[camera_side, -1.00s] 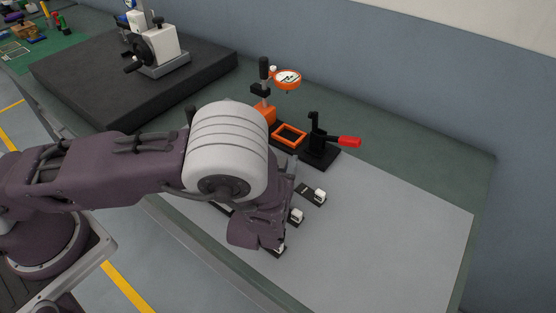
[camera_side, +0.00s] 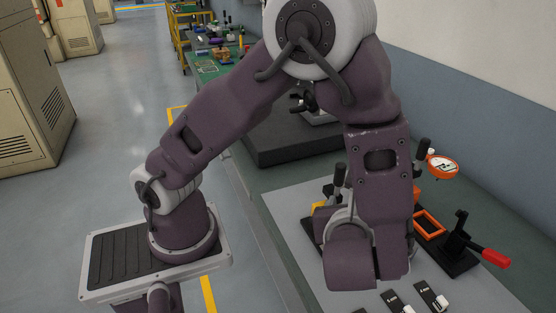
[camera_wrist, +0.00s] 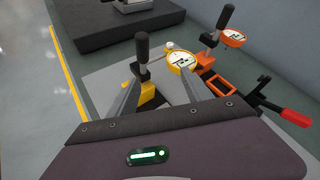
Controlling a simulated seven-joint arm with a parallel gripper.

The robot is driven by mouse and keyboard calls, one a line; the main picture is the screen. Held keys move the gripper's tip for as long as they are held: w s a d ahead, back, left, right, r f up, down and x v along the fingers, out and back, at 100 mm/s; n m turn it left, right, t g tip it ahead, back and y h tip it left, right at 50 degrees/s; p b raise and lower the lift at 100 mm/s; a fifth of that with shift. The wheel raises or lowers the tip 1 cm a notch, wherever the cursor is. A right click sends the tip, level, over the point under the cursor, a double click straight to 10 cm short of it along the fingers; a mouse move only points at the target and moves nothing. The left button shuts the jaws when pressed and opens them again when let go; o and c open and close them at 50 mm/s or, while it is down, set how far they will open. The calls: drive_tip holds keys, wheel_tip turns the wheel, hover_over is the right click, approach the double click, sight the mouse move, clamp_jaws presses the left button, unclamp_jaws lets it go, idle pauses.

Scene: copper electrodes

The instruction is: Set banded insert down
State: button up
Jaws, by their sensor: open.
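My gripper (camera_wrist: 158,76) is open in the wrist view, its two grey fingers spread wide with nothing seen held between them. Beyond the fingers stands a yellow gauge stand (camera_wrist: 147,92) with a black handle and a yellow-rimmed dial (camera_wrist: 182,61). In the side view my wrist hides the fingers, and a bit of the yellow stand (camera_side: 319,209) shows beside it. Small black holders with white blocks (camera_side: 393,297) (camera_side: 429,294) lie at the bottom edge of the side view. I cannot tell which piece is the banded insert.
An orange gauge stand with a dial (camera_side: 442,168) stands right of my wrist. An orange square frame (camera_side: 428,223) and a black clamp with a red handle (camera_side: 496,258) are beside it. A dark slab (camera_side: 285,140) lies behind. The grey mat (camera_side: 290,215) is bare at left.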

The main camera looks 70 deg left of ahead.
drive_tip(key=s+a+r+n+g+h, duration=0.2)
drive_tip(key=s+a+r+n+g, duration=0.5)
drive_tip(key=n, duration=0.3)
drive_tip(key=s+d+r+n+t+h, duration=0.4)
drive_tip(key=s+r+n+h, duration=0.2)
drive_tip(key=s+n, duration=0.3)
drive_tip(key=n+h, duration=0.1)
drive_tip(key=n, duration=0.2)
drive_tip(key=shift+r+h, duration=0.3)
drive_tip(key=shift+h, duration=0.1)
